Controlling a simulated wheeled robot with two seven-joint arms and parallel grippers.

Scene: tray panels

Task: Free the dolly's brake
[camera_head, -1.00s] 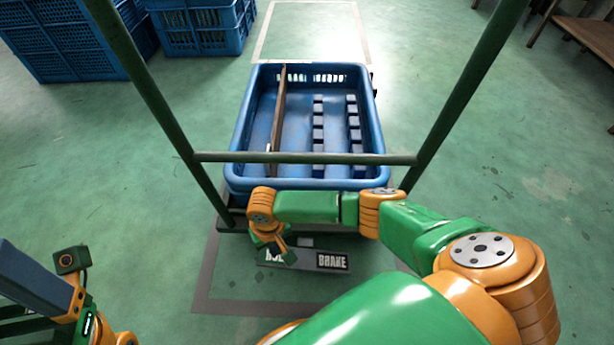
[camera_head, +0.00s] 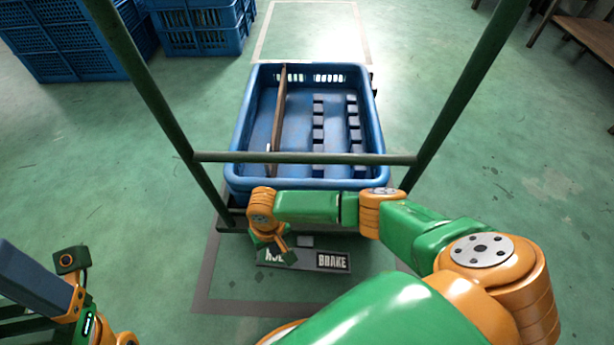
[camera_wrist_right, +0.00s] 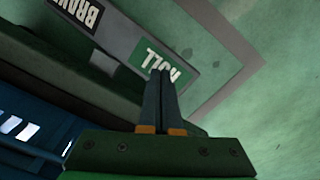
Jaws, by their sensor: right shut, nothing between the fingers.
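The dolly's brake pedal (camera_head: 307,262) is a grey bar at the dolly's near end, with a dark BRAKE label on its right half and a ROLL label on its left. My right gripper (camera_head: 289,259) is shut and empty, with its fingertips over the ROLL end. In the right wrist view the shut fingertips (camera_wrist_right: 160,74) overlap the green ROLL label on the pedal (camera_wrist_right: 120,45); I cannot tell whether they touch it. My left gripper (camera_head: 40,280) is partly in view at the lower left, away from the dolly; its jaw opening is unclear.
The dolly carries a blue crate (camera_head: 236,165) with a brown divider. Its green handle frame (camera_head: 300,158) rises between me and the crate. Blue crates (camera_head: 85,50) are stacked at the back left, and a wooden bench (camera_head: 590,35) stands at the back right. The floor around is clear.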

